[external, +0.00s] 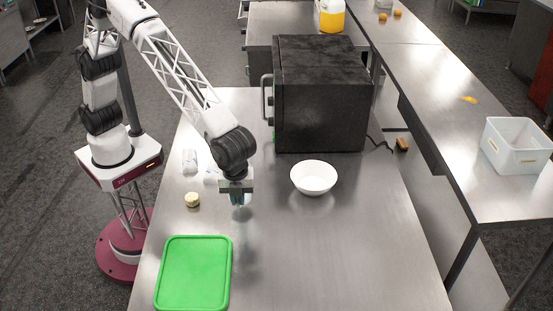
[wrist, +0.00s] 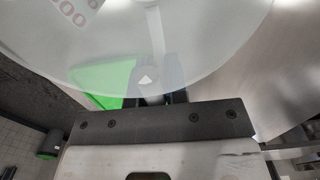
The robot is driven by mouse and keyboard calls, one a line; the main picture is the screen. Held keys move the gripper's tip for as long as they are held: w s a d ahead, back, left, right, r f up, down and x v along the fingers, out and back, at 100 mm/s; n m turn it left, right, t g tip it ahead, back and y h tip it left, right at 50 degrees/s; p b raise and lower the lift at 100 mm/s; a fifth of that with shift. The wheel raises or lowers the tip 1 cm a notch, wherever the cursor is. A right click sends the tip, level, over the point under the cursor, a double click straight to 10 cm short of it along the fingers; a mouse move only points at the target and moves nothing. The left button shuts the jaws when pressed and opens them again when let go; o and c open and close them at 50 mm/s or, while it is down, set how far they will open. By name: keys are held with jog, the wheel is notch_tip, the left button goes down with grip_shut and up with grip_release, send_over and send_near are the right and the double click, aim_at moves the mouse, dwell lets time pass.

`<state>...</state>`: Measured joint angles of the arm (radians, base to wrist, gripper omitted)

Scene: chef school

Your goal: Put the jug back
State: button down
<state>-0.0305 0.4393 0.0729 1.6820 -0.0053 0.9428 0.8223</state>
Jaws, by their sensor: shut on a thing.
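A clear, see-through jug (wrist: 205,50) fills the upper part of the wrist view, very close to the camera. My gripper (external: 238,198) is shut on it above the steel table, between the green board and the white bowl. In the external view the jug shows only as a faint, glassy shape (external: 243,222) below my gripper. I cannot tell whether its base touches the table.
A green board (external: 195,272) lies at the front left, and a white bowl (external: 314,177) stands to the right. A black oven (external: 320,95) stands behind. Small white items (external: 190,161) and a pale round item (external: 192,200) are to the left. The front right is clear.

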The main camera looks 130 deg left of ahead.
aim_at(238, 207)
jog(key=shift+f, duration=1.75)
jog(key=shift+f, duration=0.15)
jog(key=c, duration=1.1)
grip_release()
jog(key=shift+c, duration=0.2)
jog(key=shift+r, duration=0.2)
notch_tip(238, 207, up, 12)
jog(key=shift+f, duration=0.1)
jog(key=shift+s, duration=0.1)
